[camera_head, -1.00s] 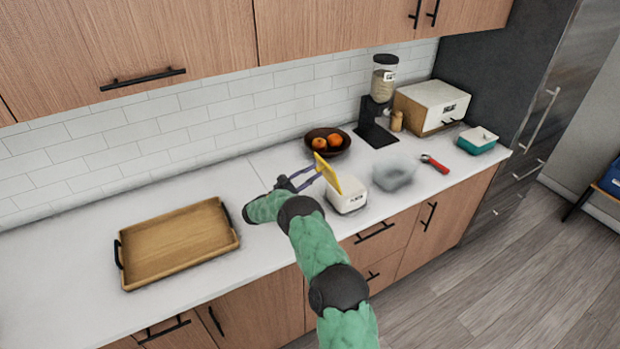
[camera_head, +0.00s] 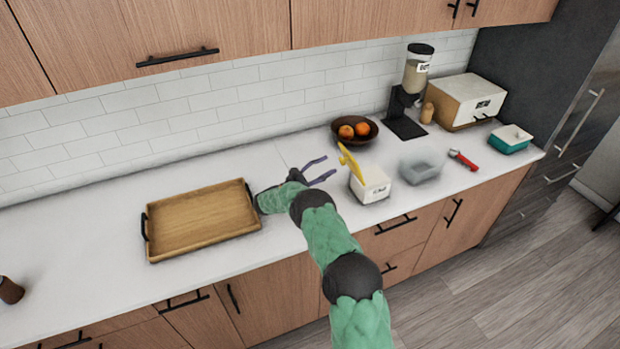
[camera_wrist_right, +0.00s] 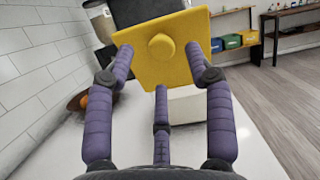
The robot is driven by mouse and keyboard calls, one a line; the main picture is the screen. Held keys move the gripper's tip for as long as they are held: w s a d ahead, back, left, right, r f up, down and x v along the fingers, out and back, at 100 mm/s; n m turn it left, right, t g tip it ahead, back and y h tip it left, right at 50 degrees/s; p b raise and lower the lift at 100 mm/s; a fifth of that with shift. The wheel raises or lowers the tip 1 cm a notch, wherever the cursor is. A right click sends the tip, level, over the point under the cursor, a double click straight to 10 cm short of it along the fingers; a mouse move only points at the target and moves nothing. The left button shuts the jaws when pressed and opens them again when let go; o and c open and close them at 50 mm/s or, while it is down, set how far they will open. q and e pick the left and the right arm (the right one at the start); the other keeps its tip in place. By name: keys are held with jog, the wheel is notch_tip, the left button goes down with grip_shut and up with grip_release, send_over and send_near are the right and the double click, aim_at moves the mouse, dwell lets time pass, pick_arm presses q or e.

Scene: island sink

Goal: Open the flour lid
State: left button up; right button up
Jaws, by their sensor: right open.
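The flour box (camera_head: 371,187) is a white container with a label on its front, standing on the counter. Its yellow lid (camera_head: 350,163) stands tilted up from the box's left side; in the right wrist view the lid (camera_wrist_right: 163,48) shows its flat face with a round knob. My right gripper (camera_head: 325,170) is open to the left of the box, its purple fingers apart and pointing at the lid. In the wrist view the open fingers (camera_wrist_right: 160,75) frame the lid's lower part; whether they touch it I cannot tell. My left gripper is not in view.
A wooden tray (camera_head: 200,219) lies left of my arm. A fruit bowl (camera_head: 354,132) stands behind the box. A clear container (camera_head: 422,166), a red-handled tool (camera_head: 463,160) and a teal box (camera_head: 510,140) stand to the right. A dispenser (camera_head: 414,90) stands at the back.

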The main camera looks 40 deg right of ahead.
jog(key=v, duration=0.7)
dwell(0.3)
jog(key=shift+a, duration=0.1)
jog(key=shift+r, duration=0.15)
dwell(0.3)
